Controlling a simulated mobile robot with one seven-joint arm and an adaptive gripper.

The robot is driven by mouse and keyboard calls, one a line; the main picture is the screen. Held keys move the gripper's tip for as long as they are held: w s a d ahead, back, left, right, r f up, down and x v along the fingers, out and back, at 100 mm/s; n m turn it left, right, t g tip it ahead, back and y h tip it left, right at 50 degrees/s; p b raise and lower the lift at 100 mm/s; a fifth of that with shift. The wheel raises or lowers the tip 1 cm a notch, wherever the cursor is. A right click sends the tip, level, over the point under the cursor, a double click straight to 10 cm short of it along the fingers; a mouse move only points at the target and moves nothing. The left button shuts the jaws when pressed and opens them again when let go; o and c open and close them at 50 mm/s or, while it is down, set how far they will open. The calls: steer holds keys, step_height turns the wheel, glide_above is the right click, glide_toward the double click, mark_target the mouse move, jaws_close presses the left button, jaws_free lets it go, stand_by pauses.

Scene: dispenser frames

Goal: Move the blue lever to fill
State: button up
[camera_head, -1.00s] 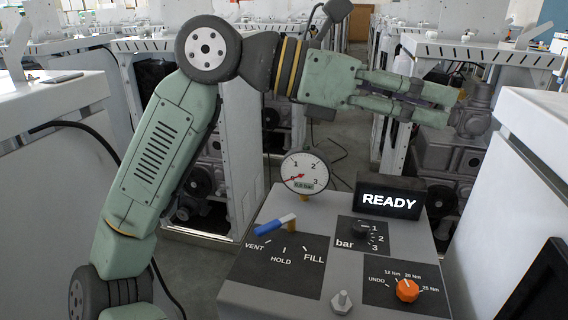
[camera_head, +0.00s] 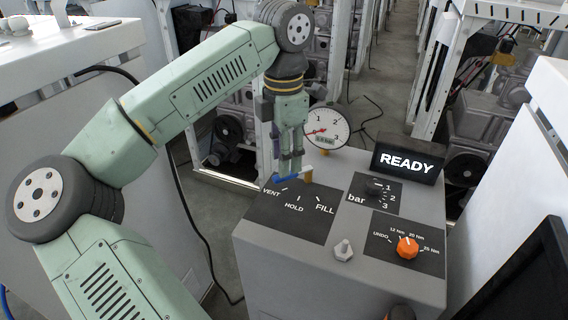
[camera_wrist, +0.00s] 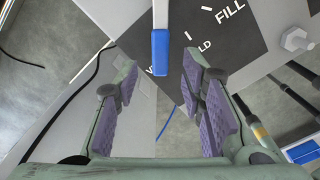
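The lever, a white bar (camera_head: 322,170) with a blue end, sits on a post at the back left of the grey console, above the panel marked VENT, HOLD and FILL (camera_head: 295,208). Its blue end points left, toward the VENT side. In the wrist view the blue end (camera_wrist: 160,52) lies between the fingertips, with a gap on each side. My gripper (camera_head: 287,172) points down over the lever, hiding part of it. It is open, with purple pads spread apart (camera_wrist: 160,85). FILL is at the panel's right.
A round gauge (camera_head: 326,128) stands just behind the lever. The READY display (camera_head: 408,160), bar knob (camera_head: 375,187), orange knob (camera_head: 407,247) and a hex bolt (camera_head: 343,250) are on the console. White cabinets flank it. A black cable hangs to the left.

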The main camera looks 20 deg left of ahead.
steer(key=shift+f, duration=1.7)
jaws_close()
